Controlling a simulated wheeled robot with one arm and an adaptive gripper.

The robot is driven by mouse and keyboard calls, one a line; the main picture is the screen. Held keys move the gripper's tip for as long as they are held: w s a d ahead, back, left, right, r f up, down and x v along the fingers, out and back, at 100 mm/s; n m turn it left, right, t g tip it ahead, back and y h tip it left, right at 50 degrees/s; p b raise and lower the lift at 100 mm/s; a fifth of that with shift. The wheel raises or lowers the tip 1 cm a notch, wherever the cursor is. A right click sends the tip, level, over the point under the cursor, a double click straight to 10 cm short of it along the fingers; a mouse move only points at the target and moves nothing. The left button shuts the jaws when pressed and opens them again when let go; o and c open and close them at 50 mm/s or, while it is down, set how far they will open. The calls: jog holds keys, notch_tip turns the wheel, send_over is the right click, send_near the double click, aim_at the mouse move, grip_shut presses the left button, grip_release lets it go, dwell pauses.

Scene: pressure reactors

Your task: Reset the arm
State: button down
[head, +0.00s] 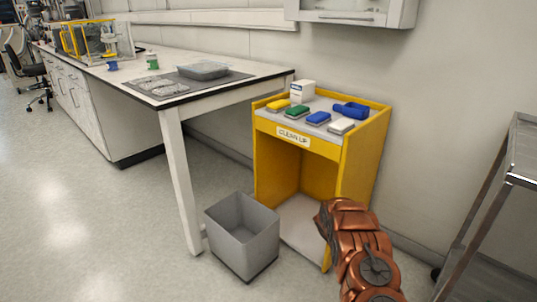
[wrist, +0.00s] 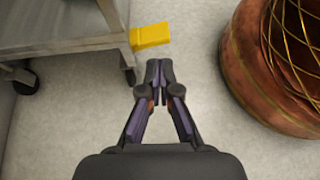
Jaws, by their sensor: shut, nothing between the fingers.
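My gripper (wrist: 159,70) shows in the wrist view with its two dark fingers shut tip to tip and nothing between them. It points down over bare grey floor (wrist: 75,125). A copper-brown part of my own body fills the right of the wrist view. In the head view a copper-coloured link of my arm (head: 365,255) rises at the lower right, in front of the yellow clean-up stand. The gripper itself is not visible in the head view.
The yellow clean-up stand (head: 350,165) carries several coloured sponges and a white box (head: 302,91). A grey bin (head: 243,250) stands on the floor left of it. A long bench (head: 230,87) runs to the back left. A metal cart (head: 520,165) stands at right.

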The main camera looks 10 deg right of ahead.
jog(key=s+a+r+m+t+y+p, duration=0.1)
jog(key=a+r+p, duration=0.4)
jog(key=r, duration=0.8)
jog(key=s+a+r+m+t+y+p, duration=0.15)
jog(key=a+r+p, duration=0.3)
jog(key=r, duration=0.85)
jog(key=a+r+m+t+p, duration=0.15)
jog(key=a+r+p, duration=0.35)
jog(key=r, duration=0.8)
jog(key=s+a+r+m+t+y+p, duration=0.1)
jog(key=s+a+r+t+y+p, duration=0.1)
jog(key=s+a+r+p, duration=0.6)
jog(key=s+a+r+m+t+y+p, duration=0.1)
jog(key=s+a+r+t+p, duration=0.2)
jog(key=s+a+r+p, duration=0.5)
jog(key=s+a+r, duration=0.2)
jog(key=s+r, duration=0.2)
jog(key=r, duration=0.6)
jog(key=shift+s+r+y, duration=0.15)
jog(key=shift+s+y, duration=0.2)
jog(key=shift+s, duration=0.05)
